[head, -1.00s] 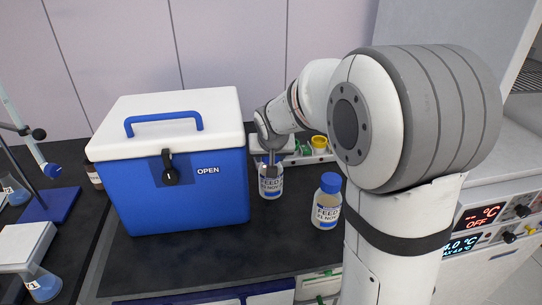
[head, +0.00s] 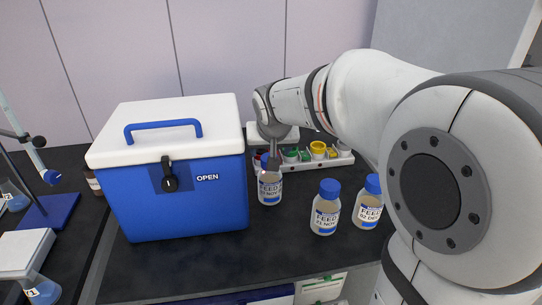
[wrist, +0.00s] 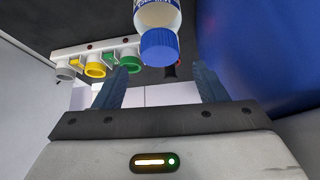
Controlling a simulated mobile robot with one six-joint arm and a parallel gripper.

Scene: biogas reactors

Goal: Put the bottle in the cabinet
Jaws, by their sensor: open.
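Several bottles with FEED labels stand on the dark bench: one (head: 270,188) right of the blue cooler, one (head: 325,213) nearer the front, and one (head: 369,208) beside my arm. My gripper (head: 268,163) points down at the bottle by the cooler and hides its top. In the wrist view my gripper (wrist: 160,80) is open, with a blue-capped bottle (wrist: 159,47) in line with the gap between its fingers. I cannot tell whether the fingers touch it. No cabinet can be clearly made out; my arm covers much of the right side.
A blue cooler (head: 180,190) with a white lid stands close left of the bottle by my gripper. A rack with coloured rings (head: 330,160) lies behind the bottles. A stand (head: 48,212) and flask (head: 42,290) are at the left. The bench front centre is clear.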

